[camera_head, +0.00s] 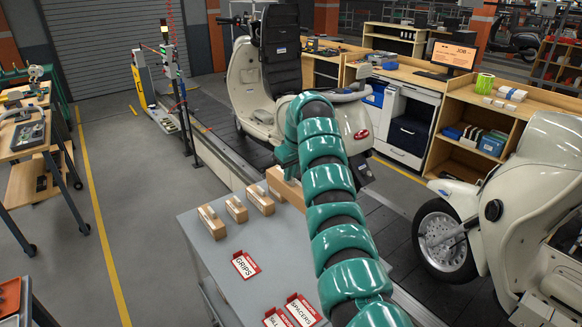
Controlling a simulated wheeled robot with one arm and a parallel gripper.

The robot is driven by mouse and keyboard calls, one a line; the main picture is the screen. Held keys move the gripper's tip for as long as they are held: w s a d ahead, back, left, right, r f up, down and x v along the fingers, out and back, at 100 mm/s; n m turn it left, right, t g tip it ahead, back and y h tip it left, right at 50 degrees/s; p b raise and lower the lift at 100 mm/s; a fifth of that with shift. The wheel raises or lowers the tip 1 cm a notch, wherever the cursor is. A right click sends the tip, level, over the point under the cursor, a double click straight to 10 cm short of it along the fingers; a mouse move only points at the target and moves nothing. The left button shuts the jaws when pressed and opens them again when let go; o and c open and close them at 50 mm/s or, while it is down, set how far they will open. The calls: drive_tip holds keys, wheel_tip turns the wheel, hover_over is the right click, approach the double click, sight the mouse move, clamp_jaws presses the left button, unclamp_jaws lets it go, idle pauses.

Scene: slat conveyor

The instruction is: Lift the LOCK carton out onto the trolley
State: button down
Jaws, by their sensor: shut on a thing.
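A grey trolley (205,262) stands in front of me. Several small brown cartons with pale handle-like tops stand in a row along its far edge: one at the left (212,224), then a second (236,209) and a third (260,200). A larger brown carton (285,188) at the right end is partly covered by my teal arm. No LOCK lettering is readable on any of them. My arm reaches up and away across the trolley toward the cream scooter. My gripper is hidden behind the arm, so its jaws and anything in them do not show.
Red-edged cards on the trolley read GRIPS (245,265) and SPACERS (303,311); another is cut off. Beyond runs the dark slat conveyor (390,232), carrying a cream scooter (247,85) and another at right (535,190). Workbenches stand behind and left. Floor left of the trolley is clear.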

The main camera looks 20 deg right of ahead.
sight(291, 198)
drive_tip(key=shift+s+d+f+p+x, duration=0.1)
drive_tip(key=shift+s+p+x, duration=0.25)
drive_tip(key=shift+x, duration=1.25)
drive_tip(key=shift+s+d+f+p+x, duration=0.1)
drive_tip(key=shift+s+p+x, duration=0.25)
drive_tip(key=shift+x, duration=1.25)
drive_tip(key=shift+s+d+f+p+x, duration=0.15)
drive_tip(key=shift+s+p+x, duration=0.2)
drive_tip(key=shift+x, duration=1.2)
drive_tip(key=s+b+x, duration=0.2)
drive_tip(key=b+x, duration=0.3)
drive_tip(key=x, duration=0.5)
drive_tip(key=shift+d+f+b, duration=0.35)
drive_tip(key=shift+f+b, duration=0.05)
drive_tip(key=shift+f, duration=0.1)
drive_tip(key=shift+s, duration=0.15)
drive_tip(key=shift+f, duration=0.1)
drive_tip(key=shift+s, duration=0.3)
drive_tip(key=shift+f+b, duration=0.5)
drive_tip(key=shift+b, duration=0.25)
drive_tip(key=c, duration=1.4)
unclamp_jaws()
drive_tip(key=shift+c, duration=0.2)
